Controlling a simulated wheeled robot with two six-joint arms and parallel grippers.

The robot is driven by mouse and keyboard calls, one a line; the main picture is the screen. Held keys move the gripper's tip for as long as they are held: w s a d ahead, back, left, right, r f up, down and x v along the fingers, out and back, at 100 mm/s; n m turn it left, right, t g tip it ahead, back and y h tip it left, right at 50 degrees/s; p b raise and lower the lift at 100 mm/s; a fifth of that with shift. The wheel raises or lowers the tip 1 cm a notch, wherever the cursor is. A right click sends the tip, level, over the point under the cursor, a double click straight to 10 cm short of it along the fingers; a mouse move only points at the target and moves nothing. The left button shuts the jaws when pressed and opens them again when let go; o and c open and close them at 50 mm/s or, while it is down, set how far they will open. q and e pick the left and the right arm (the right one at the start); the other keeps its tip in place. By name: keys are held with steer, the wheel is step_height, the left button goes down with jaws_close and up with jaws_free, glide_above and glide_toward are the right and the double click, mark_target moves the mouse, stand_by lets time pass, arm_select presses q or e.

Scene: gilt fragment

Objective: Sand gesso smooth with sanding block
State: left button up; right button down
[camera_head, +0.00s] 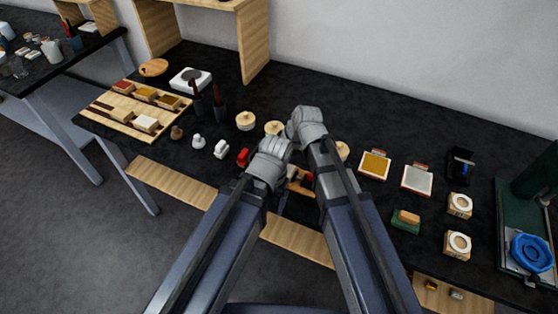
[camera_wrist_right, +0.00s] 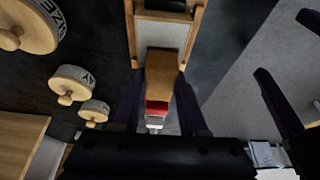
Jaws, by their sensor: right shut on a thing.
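My right gripper (camera_wrist_right: 163,112) is shut on a wooden block (camera_wrist_right: 162,70) with a red end, seen between its dark fingers in the right wrist view. A light wooden frame-like piece (camera_wrist_right: 199,28) lies just beyond the block; whether they touch is unclear. My left gripper (camera_wrist_right: 285,62) shows at the right of that view, its fingers apart and empty. In the head view both wrists meet over the middle of the table and hide most of the work. A wood-topped green block (camera_head: 406,218) lies to the right.
Round wooden-lidded jars (camera_wrist_right: 70,84) stand close by the right gripper. A wooden tray (camera_head: 100,106) with several coloured blocks lies at the left of the black table (camera_head: 330,105). Square pans (camera_head: 374,164), ring-topped blocks (camera_head: 459,206) and a blue ring (camera_head: 532,252) are at the right.

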mark_target(288, 170)
steer(key=shift+w+a, duration=0.3)
steer(key=shift+a, duration=0.35)
steer(key=shift+w+a, duration=0.3)
steer(key=shift+a, duration=0.35)
steer(key=shift+f, duration=0.15)
steer(key=shift+d, duration=0.15)
steer(key=shift+d, duration=0.1)
steer(key=shift+s+d, duration=0.3)
steer(key=shift+d, duration=0.4)
steer(key=shift+s+d, duration=0.25)
steer(key=shift+d, duration=0.45)
steer(key=shift+d, duration=0.1)
steer(key=shift+s+d+r, duration=0.1)
steer(key=shift+s+d, duration=0.2)
steer(key=shift+d, duration=0.35)
steer(key=shift+s+d+r, duration=0.1)
steer(key=shift+s+d, duration=0.15)
steer(key=shift+d, duration=0.4)
steer(key=shift+d, duration=0.1)
